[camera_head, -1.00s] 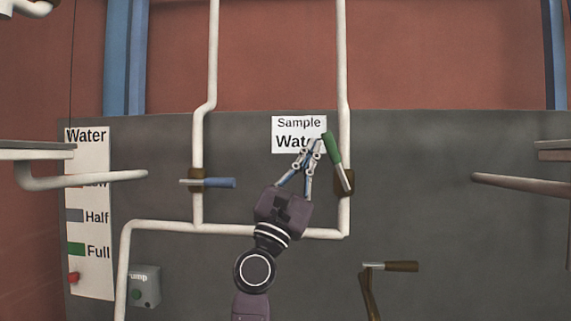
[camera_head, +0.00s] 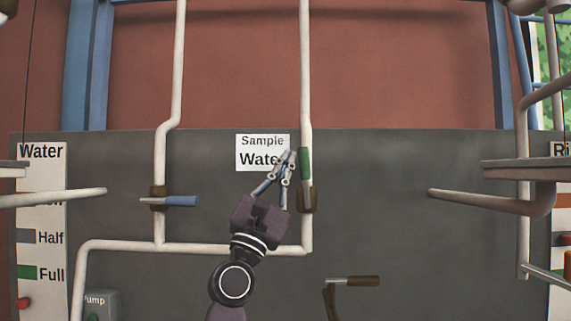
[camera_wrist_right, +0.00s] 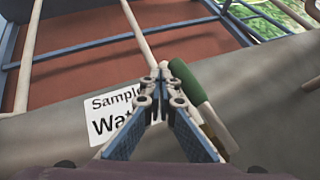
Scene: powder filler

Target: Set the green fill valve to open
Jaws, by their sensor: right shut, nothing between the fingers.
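The green fill valve handle (camera_head: 304,163) sits on the right white pipe, above its brown valve body (camera_head: 307,199). It points up, nearly in line with the pipe. It also shows in the right wrist view (camera_wrist_right: 188,82), just right of my fingers. My right gripper (camera_head: 289,157) is shut and empty, with its fingertips close against the left side of the green grip. I cannot tell whether they touch it. The right gripper also shows in the right wrist view (camera_wrist_right: 163,77). My left gripper is not in view.
A blue-handled valve (camera_head: 178,201) sits sideways on the left pipe. A Sample Water sign (camera_head: 262,144) is behind my fingers. A brown-handled crank (camera_head: 355,281) is lower right. A pump box (camera_head: 100,304) and a Water level sign (camera_head: 40,152) are at left.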

